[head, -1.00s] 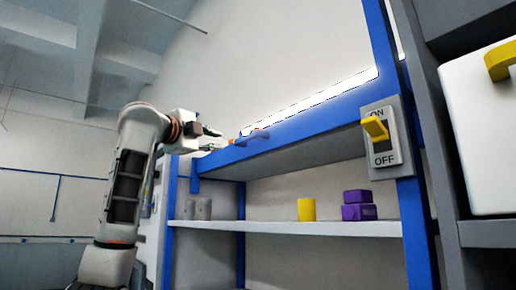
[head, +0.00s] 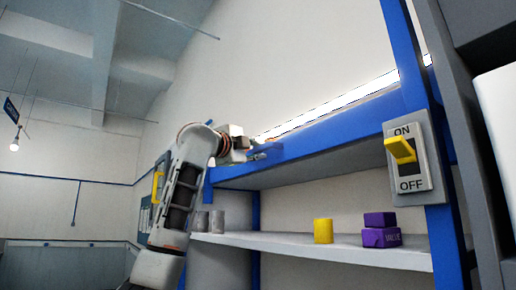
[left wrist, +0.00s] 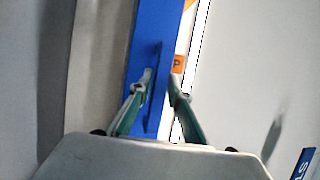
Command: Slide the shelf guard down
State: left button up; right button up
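The shelf guard (head: 330,137) is a long blue bar across the top front of the shelf. A small blue handle (head: 268,150) stands out near its left end. The handle (left wrist: 155,85) also shows in the left wrist view, standing up from the blue face beside an orange label. My left gripper (head: 243,148) is at the guard's left end, close to the handle. In the left wrist view its fingertips (left wrist: 160,90) are apart, with the handle between them; contact cannot be told. My right gripper is not in view.
A yellow ON/OFF switch (head: 402,150) is on the blue right post. A grey cabinet stands at the right edge. Open room lies left.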

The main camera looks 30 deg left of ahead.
pick_arm(q)
jog(key=shift+w, duration=0.1)
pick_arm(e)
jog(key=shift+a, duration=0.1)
pick_arm(q)
jog(key=shift+f, duration=0.1)
grip_shut()
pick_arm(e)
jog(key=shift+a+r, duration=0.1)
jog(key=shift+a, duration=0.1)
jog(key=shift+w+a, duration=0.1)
pick_arm(q)
notch_tip(320, 180, down, 6)
jog(key=b, duration=0.4)
jog(key=shift+f, duration=0.15)
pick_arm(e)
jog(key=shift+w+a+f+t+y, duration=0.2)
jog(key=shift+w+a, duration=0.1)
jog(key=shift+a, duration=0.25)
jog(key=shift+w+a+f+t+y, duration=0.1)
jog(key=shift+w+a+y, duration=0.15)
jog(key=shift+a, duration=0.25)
pick_arm(q)
jog(key=shift+c, duration=0.2)
grip_release()
jog(key=shift+o, duration=0.2)
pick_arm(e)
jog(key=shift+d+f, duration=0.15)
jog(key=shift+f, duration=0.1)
